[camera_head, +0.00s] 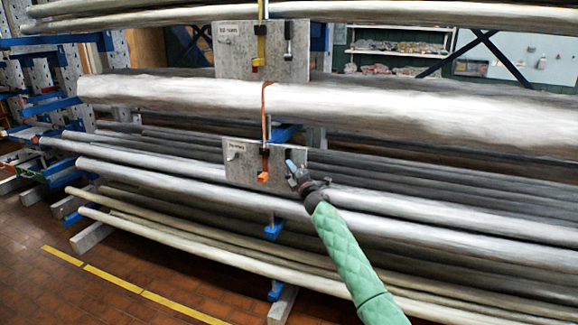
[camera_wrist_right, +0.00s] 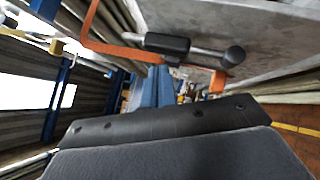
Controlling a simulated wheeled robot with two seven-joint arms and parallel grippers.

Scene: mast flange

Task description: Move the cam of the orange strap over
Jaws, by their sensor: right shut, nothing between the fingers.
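The orange strap (camera_head: 265,112) goes over the thick grey mast (camera_head: 180,92) and down to the lower grey plate (camera_head: 240,172), where its orange end (camera_head: 263,177) hangs. A dark fitting (camera_head: 265,152) sits on the strap at the plate. In the right wrist view the strap (camera_wrist_right: 112,47) runs to a black block (camera_wrist_right: 167,44), with a grey rod ending in a black knob (camera_wrist_right: 234,56). An orange tab (camera_wrist_right: 217,82) is below the knob. Contact is unclear. My left gripper is out of view.
An upper grey plate (camera_head: 230,50) carries a yellow strap (camera_head: 260,45) with a similar fitting and a dark lever (camera_head: 288,40). Long poles lie on blue rack arms (camera_head: 274,230) below and above. Open floor (camera_head: 60,290) lies at front left.

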